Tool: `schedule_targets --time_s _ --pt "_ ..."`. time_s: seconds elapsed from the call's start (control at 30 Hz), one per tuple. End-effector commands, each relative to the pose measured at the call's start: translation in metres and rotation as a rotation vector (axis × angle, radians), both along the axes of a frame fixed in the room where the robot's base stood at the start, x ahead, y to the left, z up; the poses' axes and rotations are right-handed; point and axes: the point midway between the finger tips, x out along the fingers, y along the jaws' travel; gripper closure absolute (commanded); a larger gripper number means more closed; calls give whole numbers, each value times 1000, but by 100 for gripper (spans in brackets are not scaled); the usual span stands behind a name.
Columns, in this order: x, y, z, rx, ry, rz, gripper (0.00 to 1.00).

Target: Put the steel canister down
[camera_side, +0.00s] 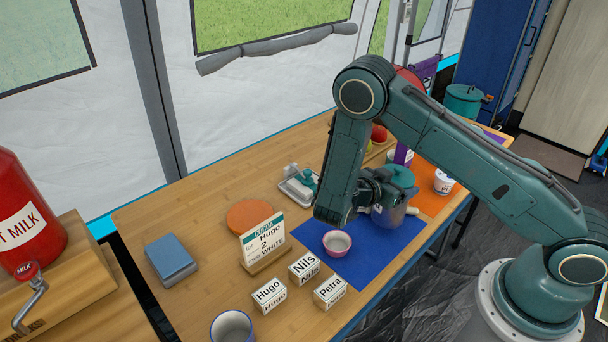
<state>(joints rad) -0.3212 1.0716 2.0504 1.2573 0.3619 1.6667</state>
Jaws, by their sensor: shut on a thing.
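The canister looks upright over the far right part of the blue mat (365,263). I cannot tell whether its base touches the mat. My gripper and wrist hide part of its left side, and the fingertips are hard to make out.
A pink bowl (337,243) stands on the mat left of the canister. Name blocks (304,267), an order card (263,241), an orange disc (249,216) and a butter dish (298,184) are further left. A white tub (444,182) stands right. The mat's front part is clear.

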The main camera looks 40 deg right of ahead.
Motion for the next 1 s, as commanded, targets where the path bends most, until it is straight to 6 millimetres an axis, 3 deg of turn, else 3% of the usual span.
schedule_targets --time_s 0.3,0.77,0.8,0.9,1.0 --pt "0 0 -26 -3 -1 0 88" --pt "0 0 -30 -2 0 0 88" --pt "0 0 -32 0 1 0 18" --pt "0 0 -31 0 1 0 0" --pt "0 0 -31 0 1 0 0"
